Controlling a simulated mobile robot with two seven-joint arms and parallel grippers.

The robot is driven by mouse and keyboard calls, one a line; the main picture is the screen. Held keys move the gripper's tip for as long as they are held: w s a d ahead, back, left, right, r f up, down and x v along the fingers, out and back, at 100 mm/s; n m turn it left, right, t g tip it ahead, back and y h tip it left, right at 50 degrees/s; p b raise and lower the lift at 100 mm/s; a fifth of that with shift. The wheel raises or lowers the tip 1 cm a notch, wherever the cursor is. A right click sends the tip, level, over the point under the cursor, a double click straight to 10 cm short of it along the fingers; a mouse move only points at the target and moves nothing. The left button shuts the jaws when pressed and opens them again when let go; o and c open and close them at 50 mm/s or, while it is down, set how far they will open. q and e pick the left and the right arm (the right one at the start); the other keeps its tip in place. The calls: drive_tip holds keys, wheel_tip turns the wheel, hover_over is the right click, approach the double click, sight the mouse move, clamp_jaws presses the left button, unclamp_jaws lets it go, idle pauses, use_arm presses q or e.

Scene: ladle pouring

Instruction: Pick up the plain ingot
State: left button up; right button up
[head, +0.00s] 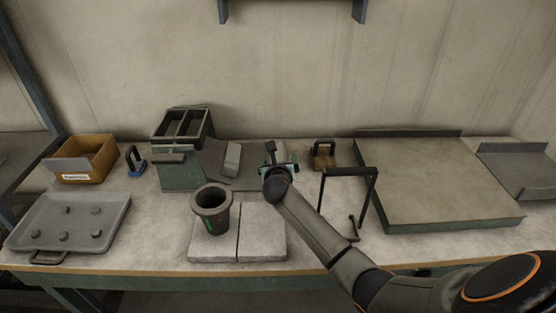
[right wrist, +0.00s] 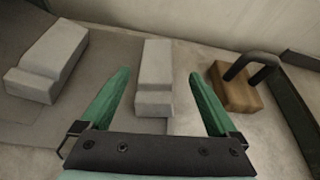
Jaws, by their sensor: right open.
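Two light grey ingots show; neither has a mark I can make out, so I cannot tell for certain which is the plain one. One ingot (right wrist: 155,75) lies between the open fingers of my right gripper (right wrist: 158,86) in the right wrist view, with space on both sides. The other ingot (right wrist: 50,60) lies to its left on a dark plate; in the head view it is the pale block (head: 232,158). In the head view my right gripper (head: 278,170) covers much of the nearer ingot. My left gripper is not in view.
A wooden block with a dark handle (right wrist: 236,92) stands to the right of the gripper. A black wire stand (head: 349,174) is near my right forearm. A dark crucible (head: 211,212) stands on pale slabs (head: 262,235). A large flat tray (head: 440,180) fills the right side.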

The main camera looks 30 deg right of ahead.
sight(278, 156)
drive_tip(key=shift+b+x, duration=0.55)
drive_tip(key=shift+x, duration=1.65)
drive_tip(key=shift+w+a, duration=0.1)
drive_tip(key=shift+a, duration=0.05)
clamp_jaws()
drive_tip(key=shift+r, duration=0.2)
